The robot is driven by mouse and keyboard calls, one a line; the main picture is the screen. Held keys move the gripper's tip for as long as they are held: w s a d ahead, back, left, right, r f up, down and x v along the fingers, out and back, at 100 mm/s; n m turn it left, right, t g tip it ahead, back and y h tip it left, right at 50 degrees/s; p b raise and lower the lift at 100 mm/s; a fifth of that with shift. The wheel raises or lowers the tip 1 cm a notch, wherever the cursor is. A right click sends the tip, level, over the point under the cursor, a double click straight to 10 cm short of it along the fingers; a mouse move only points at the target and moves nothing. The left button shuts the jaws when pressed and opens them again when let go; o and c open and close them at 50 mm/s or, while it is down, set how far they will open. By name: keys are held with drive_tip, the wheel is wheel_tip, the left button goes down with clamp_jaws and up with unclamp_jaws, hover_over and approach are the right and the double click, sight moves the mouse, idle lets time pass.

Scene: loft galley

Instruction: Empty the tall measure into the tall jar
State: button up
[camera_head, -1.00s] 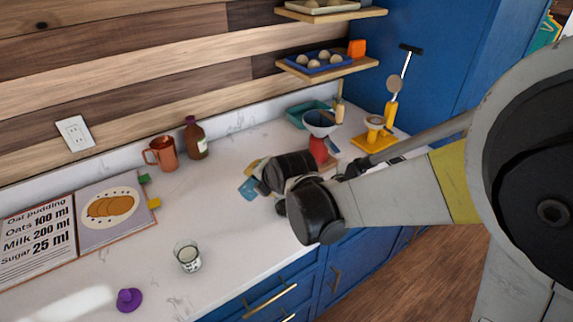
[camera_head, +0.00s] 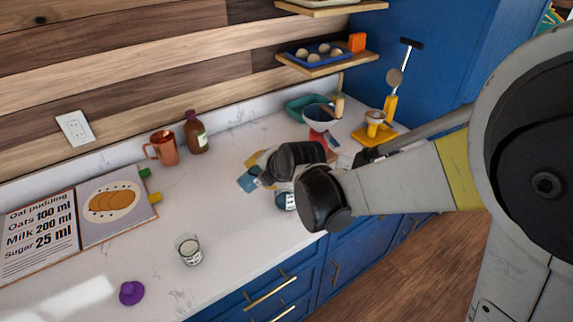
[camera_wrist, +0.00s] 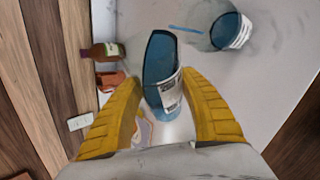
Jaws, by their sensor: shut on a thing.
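A clear blue measure with white printed marks (camera_wrist: 166,85) is between the yellow fingers of my gripper (camera_wrist: 165,112) in the wrist view. My gripper is shut on it, and its open mouth points to the top of that picture. In the head view its pale blue end (camera_head: 248,179) shows left of my dark wrist, above the counter. A second blue vessel with white marks, seemingly the tall jar (camera_wrist: 229,32), stands apart from it in the wrist view. The jar shows partly in the head view (camera_head: 286,201), below my wrist. I cannot tell how much either holds.
A small marked glass (camera_head: 189,251) and a purple knobbed object (camera_head: 131,293) are at the front left. A copper mug (camera_head: 163,148), a brown bottle (camera_head: 195,133) and an open recipe book (camera_head: 108,212) are farther back. A red stand with a bowl (camera_head: 318,120) is behind my arm.

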drive_tip(key=shift+r+y, duration=0.2)
drive_tip(key=shift+y, duration=0.1)
drive_tip(key=shift+f+m+g+y, duration=0.25)
drive_tip(key=shift+m+g+y, duration=0.05)
drive_tip(key=shift+m+y, duration=0.2)
idle(1.3)
drive_tip(key=shift+w+d+r+m+g+y, duration=0.3)
drive_tip(key=shift+d+r+m+y, duration=0.1)
drive_tip(key=shift+d+r+y, duration=0.15)
idle(1.4)
drive_tip(key=shift+w+d+r+m+g+y+b, duration=0.1)
drive_tip(key=shift+d+r+m+g+y+b, duration=0.1)
drive_tip(key=shift+r+m+y+b, duration=0.3)
drive_tip(key=shift+d+r+m+g+y+b, duration=0.1)
drive_tip(key=shift+r+g+y+b, duration=0.2)
drive_tip(key=shift+y, duration=0.35)
idle(1.7)
drive_tip(key=shift+a, duration=0.15)
drive_tip(key=shift+s+a+f+n+t+h+p, duration=0.25)
drive_tip(key=shift+f+n+h+p, duration=0.15)
drive_tip(key=shift+h, duration=0.2)
drive_tip(key=shift+s+a+f+n+t+h+p, duration=0.1)
drive_tip(key=shift+a+f+n+t+h+p, duration=0.2)
drive_tip(key=shift+f+n+h, duration=0.25)
drive_tip(key=shift+d, duration=0.1)
